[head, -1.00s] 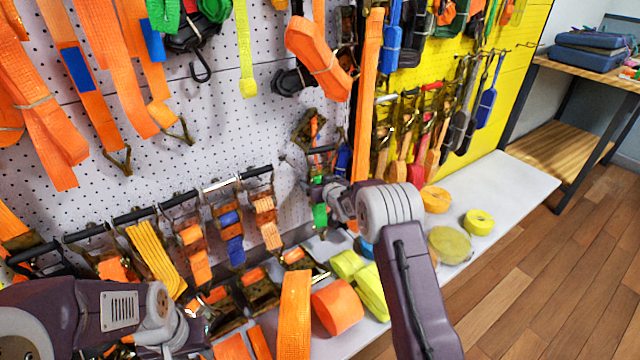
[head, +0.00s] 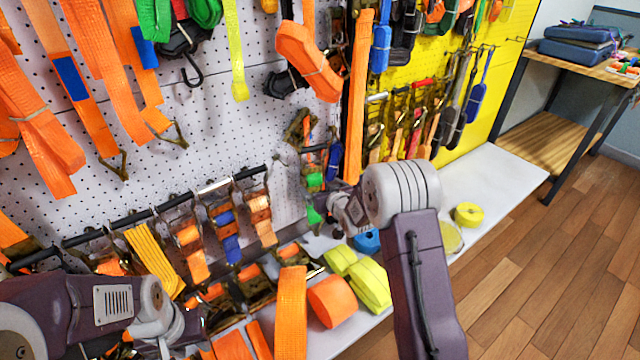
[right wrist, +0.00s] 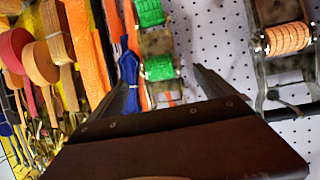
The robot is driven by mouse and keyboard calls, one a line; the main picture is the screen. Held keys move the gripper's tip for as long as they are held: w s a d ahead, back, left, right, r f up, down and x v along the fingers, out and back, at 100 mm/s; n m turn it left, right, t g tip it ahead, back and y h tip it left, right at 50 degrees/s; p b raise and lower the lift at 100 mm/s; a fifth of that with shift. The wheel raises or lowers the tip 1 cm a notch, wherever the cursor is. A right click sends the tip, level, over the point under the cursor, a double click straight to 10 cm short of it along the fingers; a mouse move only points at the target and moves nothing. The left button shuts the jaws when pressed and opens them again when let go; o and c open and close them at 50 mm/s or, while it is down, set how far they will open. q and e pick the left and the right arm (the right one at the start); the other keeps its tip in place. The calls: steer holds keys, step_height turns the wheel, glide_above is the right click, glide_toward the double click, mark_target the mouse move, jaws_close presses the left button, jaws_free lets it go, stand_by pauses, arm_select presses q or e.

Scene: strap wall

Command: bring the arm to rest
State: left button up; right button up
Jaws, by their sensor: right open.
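My right arm (head: 420,270) reaches up from the bottom of the head view to the pegboard. Its gripper (right wrist: 168,88) shows in the right wrist view with two dark fingers spread apart and nothing clearly held between them. A ratchet buckle with green webbing (right wrist: 158,67) hangs just beyond the fingers; whether they touch it I cannot tell. In the head view the right fingers are small and partly lost against the buckles. My left arm (head: 70,310) lies at the lower left, and its gripper (head: 195,335) is mixed in with dark buckles, its fingers unclear.
Orange straps hang on the white pegboard (head: 240,130). A rail of several ratchet buckles runs low across it. The shelf below holds an orange roll (head: 333,301), yellow-green rolls (head: 369,285) and a yellow roll (head: 468,215). Wooden floor (head: 540,290) is clear at right.

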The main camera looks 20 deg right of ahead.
steer(key=shift+s, duration=0.1)
steer(key=s+f+g, duration=0.2)
steer(key=s+g, duration=0.2)
steer(key=s, duration=0.7)
steer(key=s+a+f+m+g+h, duration=0.1)
steer(key=s+g, duration=0.3)
steer(key=s, duration=0.7)
steer(key=s+f+g, duration=0.2)
steer(key=s+g, duration=0.2)
steer(key=s, duration=0.8)
step_height(320, 180, up, 30)
steer(key=s+p, duration=0.1)
steer(key=p, duration=2.8)
steer(key=shift+a, duration=0.25)
